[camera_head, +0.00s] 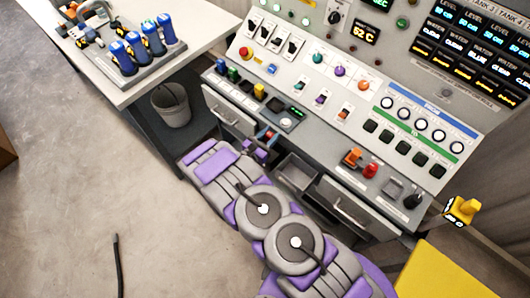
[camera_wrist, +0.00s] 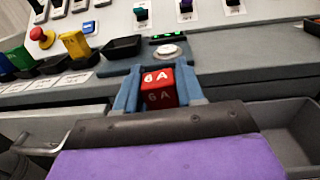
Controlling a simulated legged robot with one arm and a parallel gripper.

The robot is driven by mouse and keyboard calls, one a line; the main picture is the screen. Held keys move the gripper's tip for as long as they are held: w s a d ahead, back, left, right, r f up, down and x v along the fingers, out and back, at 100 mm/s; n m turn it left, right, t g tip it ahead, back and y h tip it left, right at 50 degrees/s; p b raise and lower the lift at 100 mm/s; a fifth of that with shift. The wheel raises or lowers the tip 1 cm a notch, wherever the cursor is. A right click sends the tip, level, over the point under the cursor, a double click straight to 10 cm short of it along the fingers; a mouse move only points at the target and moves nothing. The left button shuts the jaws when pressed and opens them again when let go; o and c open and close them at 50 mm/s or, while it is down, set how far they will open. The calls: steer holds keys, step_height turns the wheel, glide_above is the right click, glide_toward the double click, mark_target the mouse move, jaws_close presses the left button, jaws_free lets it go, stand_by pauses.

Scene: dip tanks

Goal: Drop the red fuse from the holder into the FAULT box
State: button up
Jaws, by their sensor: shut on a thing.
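The red fuse (camera_wrist: 158,88), marked 6A, is between the blue fingers of my gripper (camera_wrist: 158,92) in the wrist view. My gripper is shut on it, in front of the console's front edge. In the head view the red fuse (camera_head: 269,134) shows small at the tip of my gripper (camera_head: 265,139). I see no readable FAULT label.
A grey tester with a white button (camera_wrist: 168,50) sits just behind the fuse on the console. A drawer with a handle (camera_head: 229,111) is left of my gripper. Another drawer (camera_head: 347,208) is right of the open box. A bin (camera_head: 171,107) stands under the left table.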

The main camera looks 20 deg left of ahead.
steer(key=shift+a+f, duration=0.3)
steer(key=shift+f, duration=0.05)
steer(key=shift+d+r, duration=0.15)
steer(key=shift+d, duration=0.25)
steer(key=o, duration=0.9)
steer(key=shift+d, duration=0.3)
steer(key=shift+o, duration=1.2)
steer(key=shift+a, duration=0.55)
steer(key=p+v, duration=0.3)
steer(key=v, duration=1.4)
steer(key=shift+s, duration=0.15)
steer(key=shift+a, duration=0.15)
